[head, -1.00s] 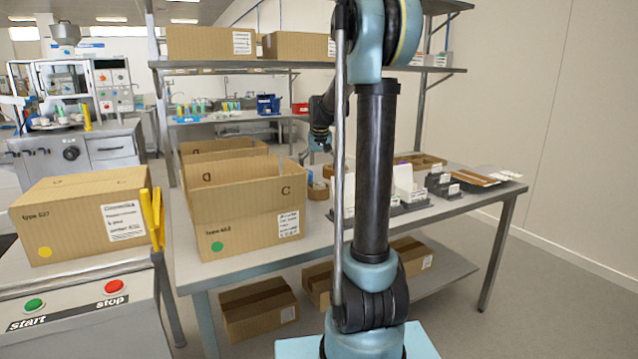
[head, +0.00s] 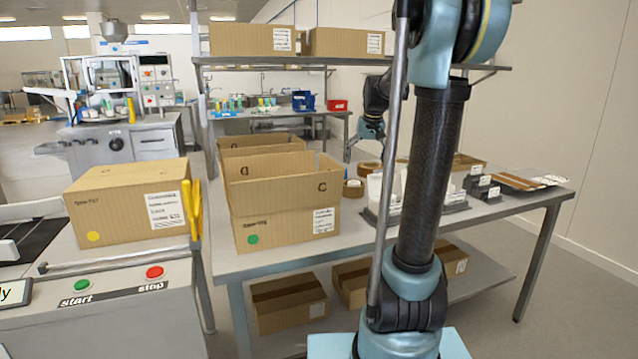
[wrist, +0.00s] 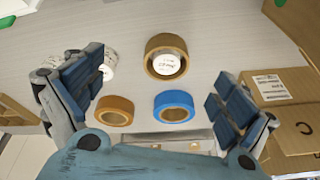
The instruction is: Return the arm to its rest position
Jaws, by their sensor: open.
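My gripper (head: 368,134) shows small in the head view, partly behind my arm column, above the far part of the steel table (head: 520,204). In the wrist view my gripper (wrist: 153,100) is open, its two blue padded fingers wide apart with nothing between them. Below it on the table lie a large brown tape roll (wrist: 166,55), a small brown-orange roll (wrist: 115,110), a blue roll (wrist: 174,106) and a whitish roll (wrist: 108,66). The fingers look apart from all of them.
An open cardboard box (head: 283,215) stands on the table left of my arm. A closed box (head: 130,205) sits on the conveyor side with start and stop buttons. A shelf (head: 350,61) holding boxes crosses above. Label holders (head: 390,200) stand on the table's right part.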

